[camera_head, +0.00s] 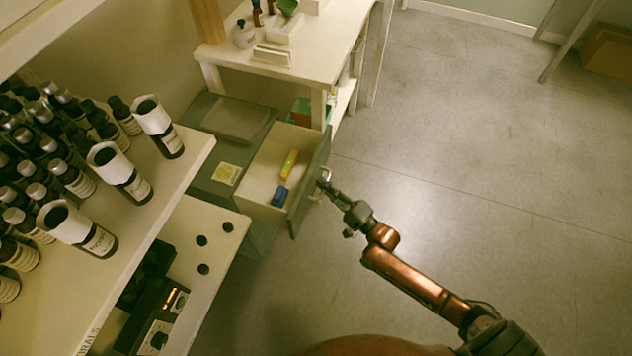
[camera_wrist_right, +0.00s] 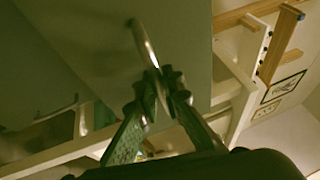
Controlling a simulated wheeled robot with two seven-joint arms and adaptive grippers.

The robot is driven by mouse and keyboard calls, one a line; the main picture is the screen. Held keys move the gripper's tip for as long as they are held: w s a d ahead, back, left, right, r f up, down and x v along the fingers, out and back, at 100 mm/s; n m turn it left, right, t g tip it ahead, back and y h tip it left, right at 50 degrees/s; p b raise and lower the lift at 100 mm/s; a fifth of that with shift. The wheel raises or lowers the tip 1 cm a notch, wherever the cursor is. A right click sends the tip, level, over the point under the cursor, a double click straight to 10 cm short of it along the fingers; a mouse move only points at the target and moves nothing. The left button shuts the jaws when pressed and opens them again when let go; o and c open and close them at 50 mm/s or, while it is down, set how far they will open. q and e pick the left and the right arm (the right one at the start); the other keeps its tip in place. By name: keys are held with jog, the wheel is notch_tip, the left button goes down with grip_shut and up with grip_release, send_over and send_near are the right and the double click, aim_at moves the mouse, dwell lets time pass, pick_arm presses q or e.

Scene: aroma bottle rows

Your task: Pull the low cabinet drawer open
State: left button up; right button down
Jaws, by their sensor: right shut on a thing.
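The low cabinet (camera_head: 208,190) is grey-green and stands left of the white table. Its drawer (camera_head: 262,188) stands well open, with its grey front panel (camera_head: 310,178) pulled out to the right. A yellow item (camera_head: 289,164) and a blue item (camera_head: 279,197) lie inside the drawer. My right gripper (camera_head: 324,184) is at the metal handle on the outer face of the front. In the right wrist view its fingers (camera_wrist_right: 158,90) are shut on the curved handle (camera_wrist_right: 143,42). My left gripper is not in view.
A shelf at left holds rows of dark bottles (camera_head: 72,178); three white-collared ones stand along its edge. Below is a panel with a lit device (camera_head: 165,315). A white table (camera_head: 325,50) stands behind the drawer. The grey floor (camera_head: 480,150) to the right is clear.

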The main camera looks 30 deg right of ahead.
jog(key=shift+s+d+f, duration=0.1)
jog(key=shift+s+d, duration=0.1)
jog(key=shift+s, duration=0.15)
jog(key=c, duration=2.3)
grip_release()
jog(key=shift+c, duration=0.2)
jog(key=v, duration=1.2)
